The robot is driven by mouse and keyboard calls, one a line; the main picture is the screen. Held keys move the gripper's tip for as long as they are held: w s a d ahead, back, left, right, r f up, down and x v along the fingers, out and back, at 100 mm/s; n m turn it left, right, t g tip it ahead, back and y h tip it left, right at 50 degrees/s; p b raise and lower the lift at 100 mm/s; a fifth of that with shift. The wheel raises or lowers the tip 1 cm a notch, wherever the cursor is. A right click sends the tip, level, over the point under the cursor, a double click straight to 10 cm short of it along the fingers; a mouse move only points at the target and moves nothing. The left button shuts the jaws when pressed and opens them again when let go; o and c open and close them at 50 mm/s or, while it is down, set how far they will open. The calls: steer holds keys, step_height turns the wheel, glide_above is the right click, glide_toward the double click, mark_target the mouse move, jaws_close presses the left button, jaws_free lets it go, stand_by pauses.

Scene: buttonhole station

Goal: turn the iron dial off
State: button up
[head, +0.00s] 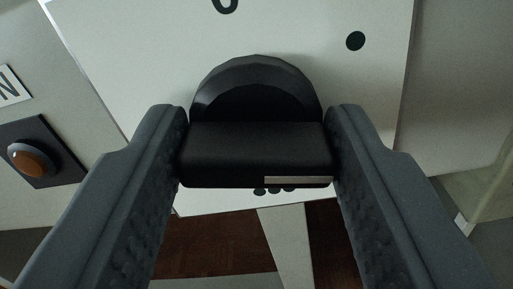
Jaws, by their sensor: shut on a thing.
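The iron dial (257,150) is a black round knob with a raised grip bar across its front. It sits in the middle of the head view on a white panel (150,60). A pale line marks the right end of the bar. My gripper (257,148) is shut on the bar, with one grey finger at each end. A partly cut-off black "0" mark (226,5) shows above the dial, a black dot (355,41) at upper right, and a few dots (274,190) just below the bar.
An orange-brown round button or lamp (30,160) on a dark square plate is at the left. A white label (10,87) ending in "N" is above it. Dark brown surface (215,245) and a pale strip (287,240) show below the panel.

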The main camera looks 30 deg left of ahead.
steer(key=n, duration=0.2)
steer(key=n+b, duration=0.1)
steer(key=n, duration=0.2)
steer(key=shift+d+f+b, duration=0.15)
steer(key=shift+f+b, duration=0.05)
steer(key=shift+b, duration=0.1)
steer(key=n+b, duration=0.2)
steer(key=n, duration=0.3)
steer(key=shift+f, duration=0.1)
steer(key=n+b, duration=0.2)
steer(key=n, duration=0.1)
steer(key=n+b, duration=0.3)
steer(key=shift+s+f, duration=0.1)
steer(key=shift+f, duration=0.1)
steer(key=shift+a+n+b, duration=0.15)
steer(key=shift+n+b, duration=0.75)
steer(key=shift+n, duration=0.2)
steer(key=shift+a+n+b, duration=0.1)
steer(key=shift+n+b, duration=0.8)
steer(key=shift+n, duration=0.2)
steer(key=shift+a, duration=0.1)
steer(key=o, duration=0.9)
steer(key=shift+r, duration=0.1)
steer(key=shift+r, duration=0.1)
